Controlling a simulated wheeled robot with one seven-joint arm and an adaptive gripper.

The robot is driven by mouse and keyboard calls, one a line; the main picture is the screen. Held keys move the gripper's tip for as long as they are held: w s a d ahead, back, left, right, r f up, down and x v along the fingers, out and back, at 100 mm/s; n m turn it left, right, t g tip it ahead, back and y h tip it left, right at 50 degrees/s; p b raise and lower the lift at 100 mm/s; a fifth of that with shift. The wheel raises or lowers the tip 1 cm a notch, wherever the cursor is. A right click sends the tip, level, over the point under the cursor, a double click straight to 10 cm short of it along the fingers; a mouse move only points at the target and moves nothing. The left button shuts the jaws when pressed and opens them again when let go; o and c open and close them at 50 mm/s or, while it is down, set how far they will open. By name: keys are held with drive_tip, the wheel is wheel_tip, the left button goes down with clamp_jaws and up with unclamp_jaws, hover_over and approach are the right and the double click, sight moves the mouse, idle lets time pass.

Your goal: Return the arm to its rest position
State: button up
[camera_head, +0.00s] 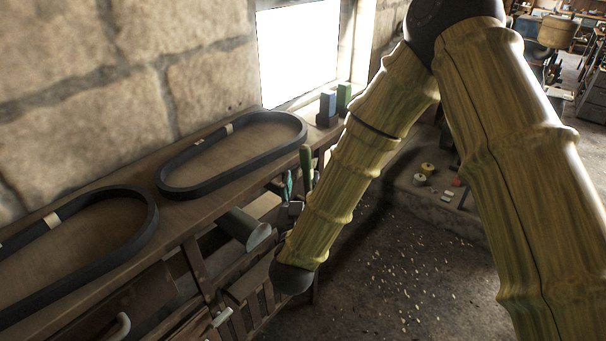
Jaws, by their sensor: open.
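My arm comes in from the right edge, bends at a dark joint at the top and slopes down to the left. Its lower link ends in a dark rounded joint in front of the bench's right end. My gripper does not show beyond that joint. Two black oval belts lie on the wooden bench (180,221): one belt (178,192) is farther back, the other belt (140,243) is nearer at the left. Each has a pale band on it. My arm is apart from both belts in the picture.
A blue block (328,104) and a green block (343,97) stand near the bright window (300,50). A grey cylinder (245,229) juts out at the bench front. The littered floor (400,270) between is open.

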drive_tip(key=shift+s, duration=0.3)
drive_tip(key=shift+f, duration=0.15)
drive_tip(key=s+d+f+g+y, duration=0.1)
drive_tip(key=s+d+f+g, duration=0.25)
drive_tip(key=f, duration=0.55)
drive_tip(key=s+d+f+n+g, duration=0.1)
drive_tip(key=s+d+f+g, duration=0.25)
drive_tip(key=f, duration=0.55)
drive_tip(key=s+d+f+g+y, duration=0.1)
drive_tip(key=s+d+f+g, duration=0.2)
drive_tip(key=f, duration=0.6)
drive_tip(key=s+d+f+g, duration=0.3)
drive_tip(key=s+d+f, duration=0.1)
drive_tip(key=s, duration=0.5)
drive_tip(key=s+d+f+m+g, duration=0.1)
drive_tip(key=s+d+f+g, duration=0.2)
drive_tip(key=s+d+f, duration=0.2)
drive_tip(key=s+d+f+g+h, duration=0.1)
drive_tip(key=s+d+f+g, duration=0.3)
drive_tip(key=s, duration=1)
drive_tip(key=d, duration=0.3)
drive_tip(key=shift+d+f+m, duration=0.2)
drive_tip(key=shift+f+m, duration=0.1)
drive_tip(key=shift+f, duration=0.05)
drive_tip(key=shift+w, duration=0.1)
